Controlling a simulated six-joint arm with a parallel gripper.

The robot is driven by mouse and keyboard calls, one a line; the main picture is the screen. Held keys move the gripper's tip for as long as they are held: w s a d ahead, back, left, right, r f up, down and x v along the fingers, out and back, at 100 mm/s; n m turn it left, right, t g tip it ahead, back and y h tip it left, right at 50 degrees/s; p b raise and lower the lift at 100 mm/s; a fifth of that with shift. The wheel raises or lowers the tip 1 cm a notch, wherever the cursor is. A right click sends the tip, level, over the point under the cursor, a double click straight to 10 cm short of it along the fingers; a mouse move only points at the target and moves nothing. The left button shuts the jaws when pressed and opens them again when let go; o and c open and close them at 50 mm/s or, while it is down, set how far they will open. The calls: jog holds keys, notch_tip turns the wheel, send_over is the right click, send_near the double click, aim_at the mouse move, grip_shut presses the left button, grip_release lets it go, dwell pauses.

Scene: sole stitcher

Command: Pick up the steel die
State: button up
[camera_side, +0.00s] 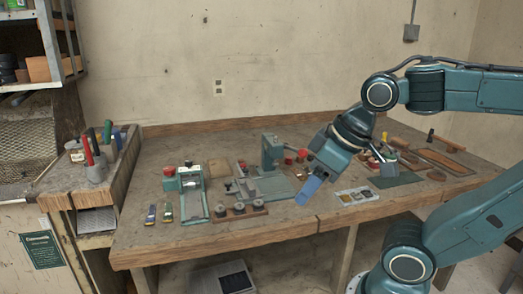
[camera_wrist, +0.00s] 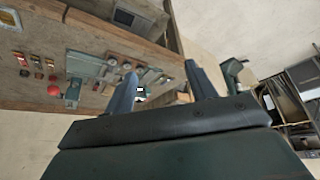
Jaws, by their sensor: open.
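My gripper (camera_side: 308,190) hangs over the middle of the workbench, its bluish fingers pointing down and left. In the wrist view the two fingers of my gripper (camera_wrist: 160,76) stand apart with nothing held between them. A wooden strip (camera_side: 240,213) near the front edge carries several round grey metal pieces (camera_side: 222,209), left of my gripper and apart from it. A flat light plate (camera_side: 357,196) with small metal pieces lies to the right of my fingers. I cannot tell which small piece is the steel die.
A green-grey machine (camera_side: 271,152) with a red knob stands behind my gripper. A green-framed device (camera_side: 193,192) stands at the left, beside small tools. A green mat (camera_side: 398,179) and wooden pieces lie at the right. The workbench's front edge (camera_side: 200,247) is close.

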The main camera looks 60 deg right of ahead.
jog(key=w+d+r+n+g, duration=0.15)
jog(key=w+n, duration=0.25)
jog(key=w, duration=0.5)
jog(key=w+d+n+g, duration=0.1)
jog(key=w+d+n, duration=0.3)
jog(key=w, duration=0.6)
jog(key=w+d+f+n+g+y, duration=0.1)
jog(key=w+d+f+n+g, duration=0.2)
jog(key=w+d+f+n, duration=0.6)
jog(key=w+f, duration=0.3)
jog(key=w, duration=0.1)
jog(key=shift+w+d+f+y, duration=0.2)
jog(key=shift+w+y, duration=0.1)
jog(key=shift+y, duration=0.1)
send_over(220, 207)
jog(key=shift+s+d+f, duration=0.1)
jog(key=shift+d+f, duration=0.1)
jog(key=shift+f, duration=1.9)
jog(key=shift+s+d+f, duration=0.1)
jog(key=shift+d+f, duration=0.05)
jog(key=shift+f, duration=1.95)
